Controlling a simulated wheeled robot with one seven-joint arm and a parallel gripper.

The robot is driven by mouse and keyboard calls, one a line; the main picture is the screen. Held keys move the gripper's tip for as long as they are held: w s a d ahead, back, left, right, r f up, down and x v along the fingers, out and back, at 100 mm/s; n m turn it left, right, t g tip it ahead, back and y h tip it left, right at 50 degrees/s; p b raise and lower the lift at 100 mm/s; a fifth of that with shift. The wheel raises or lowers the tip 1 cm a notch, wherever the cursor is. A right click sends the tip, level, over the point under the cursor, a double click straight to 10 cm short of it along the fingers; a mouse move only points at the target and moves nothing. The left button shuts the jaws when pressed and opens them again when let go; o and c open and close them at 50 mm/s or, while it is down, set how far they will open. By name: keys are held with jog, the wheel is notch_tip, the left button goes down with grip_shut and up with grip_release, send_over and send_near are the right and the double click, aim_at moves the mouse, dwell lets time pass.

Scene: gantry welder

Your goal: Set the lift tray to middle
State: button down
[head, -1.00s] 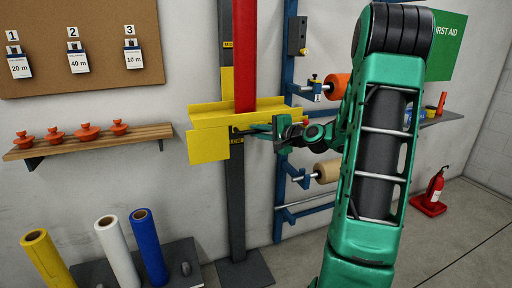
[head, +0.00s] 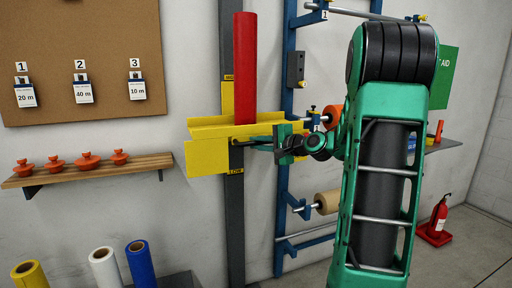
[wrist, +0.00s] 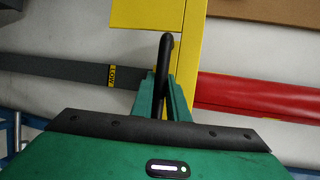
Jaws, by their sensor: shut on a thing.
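The yellow lift tray (head: 205,155) sits on a dark upright post (head: 235,215), between a label marked LOW (head: 236,171) just below and a second label (head: 229,78) higher up, too small to read surely. A red roll (head: 245,70) stands upright on the tray. My gripper (head: 284,143) is at the tray's right side. In the wrist view its green fingers (wrist: 165,95) are shut on a black handle (wrist: 166,52) at the tray. The LOW label also shows there (wrist: 112,76), left of the fingers.
A blue rack (head: 284,190) with an orange roll (head: 333,115) and a tan roll (head: 328,201) stands close behind my gripper. A wooden shelf (head: 85,170) with orange lidded pieces is at left. Several upright rolls stand at lower left.

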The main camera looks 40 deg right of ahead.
jog(key=shift+w+a+r, duration=0.1)
jog(key=shift+a+r, duration=0.05)
jog(key=shift+r, duration=0.15)
jog(key=c, duration=1.8)
grip_release()
jog(key=shift+o, duration=0.4)
jog(key=shift+f, duration=0.15)
jog(key=v, duration=1)
jog(key=shift+s, duration=0.4)
jog(key=shift+f, duration=0.1)
